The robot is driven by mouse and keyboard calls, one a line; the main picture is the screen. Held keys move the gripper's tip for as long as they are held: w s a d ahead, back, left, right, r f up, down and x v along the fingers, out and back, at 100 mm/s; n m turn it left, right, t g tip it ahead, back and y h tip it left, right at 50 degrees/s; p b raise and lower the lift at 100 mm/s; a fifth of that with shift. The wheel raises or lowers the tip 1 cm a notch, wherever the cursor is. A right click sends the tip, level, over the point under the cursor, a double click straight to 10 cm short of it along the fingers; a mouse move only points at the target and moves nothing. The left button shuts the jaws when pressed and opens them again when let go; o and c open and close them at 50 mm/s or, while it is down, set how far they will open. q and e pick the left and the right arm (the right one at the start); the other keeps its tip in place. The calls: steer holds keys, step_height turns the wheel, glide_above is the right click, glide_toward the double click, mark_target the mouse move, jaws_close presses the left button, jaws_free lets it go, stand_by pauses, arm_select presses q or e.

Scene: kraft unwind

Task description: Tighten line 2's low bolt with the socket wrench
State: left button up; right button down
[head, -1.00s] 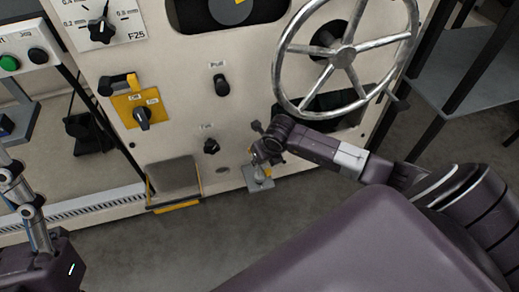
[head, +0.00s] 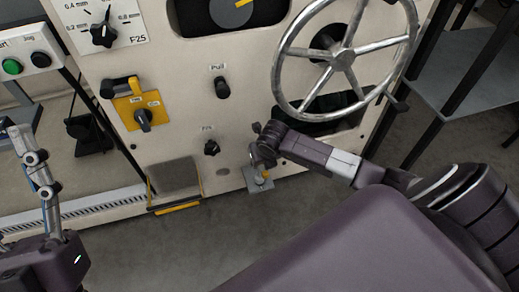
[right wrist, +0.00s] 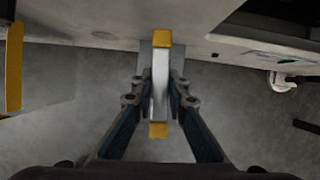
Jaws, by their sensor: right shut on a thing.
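My right gripper (head: 262,160) is low at the machine front, below the handwheel. A bit of yellow shows under the gripper in the head view.
A large metal handwheel (head: 341,59) stands out above my right arm. Black knobs (head: 222,88) and a yellow switch plate (head: 138,108) are on the panel. A grey tray with a yellow edge (head: 176,183) is left of the plate. A grey table (head: 468,75) stands at right.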

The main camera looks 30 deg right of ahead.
arm_select(q)
steer(key=shift+w+d+f+g, duration=0.1)
steer(key=shift+w+f+g, duration=0.35)
steer(key=shift+w, duration=0.2)
arm_select(e)
steer(key=shift+m, duration=0.5)
steer(key=shift+a+m+h+p, duration=0.1)
steer(key=shift+m+h+p, duration=0.25)
steer(key=shift+m, duration=0.35)
steer(key=shift+m+h, duration=0.25)
steer(key=shift+m, duration=0.25)
arm_select(q)
steer(key=shift+w+d+f+g+y, duration=0.1)
steer(key=shift+w+f+g+y, duration=0.4)
steer(key=shift+w+f, duration=0.4)
